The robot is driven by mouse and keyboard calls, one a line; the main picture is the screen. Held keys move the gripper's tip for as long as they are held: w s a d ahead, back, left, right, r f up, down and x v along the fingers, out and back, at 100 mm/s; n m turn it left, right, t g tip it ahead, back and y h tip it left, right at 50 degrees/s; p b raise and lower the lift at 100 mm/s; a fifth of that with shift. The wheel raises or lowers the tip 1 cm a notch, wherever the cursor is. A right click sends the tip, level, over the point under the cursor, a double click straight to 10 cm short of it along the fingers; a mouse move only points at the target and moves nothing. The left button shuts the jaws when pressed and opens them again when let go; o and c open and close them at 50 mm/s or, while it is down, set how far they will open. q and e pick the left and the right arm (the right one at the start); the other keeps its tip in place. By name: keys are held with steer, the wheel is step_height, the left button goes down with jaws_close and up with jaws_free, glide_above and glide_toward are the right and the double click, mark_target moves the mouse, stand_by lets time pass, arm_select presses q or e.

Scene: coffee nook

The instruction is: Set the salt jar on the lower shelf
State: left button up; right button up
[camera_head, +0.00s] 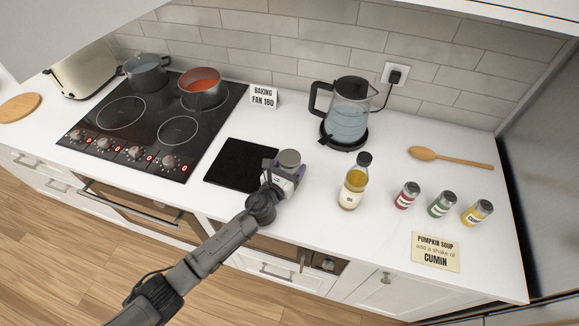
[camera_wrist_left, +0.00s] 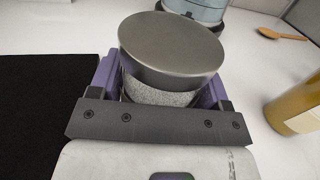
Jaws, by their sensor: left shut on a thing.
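A jar with a grey metal lid (camera_head: 289,157) is held by my left gripper (camera_head: 285,174) above the counter, at the right side of the black mat (camera_head: 238,164). In the left wrist view the lid (camera_wrist_left: 172,45) and pale grainy contents (camera_wrist_left: 158,96) show between the purple fingers. Its label is hidden, but it fits the salt jar. My left gripper is shut on it. Under the counter's front edge is an open shelf space (camera_head: 327,263) with some items inside, partly shown. My right gripper is not in view.
An oil bottle (camera_head: 354,184) stands right of the gripper, with the kettle (camera_head: 347,113) behind. Several spice jars (camera_head: 441,204) and a cumin note (camera_head: 436,252) are farther right. The stove (camera_head: 150,124) with pots is left. Counter between bottle and gripper is clear.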

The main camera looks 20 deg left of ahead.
arm_select(q)
steer(key=c, duration=0.4)
steer(key=shift+r, duration=0.15)
steer(key=shift+c, duration=0.8)
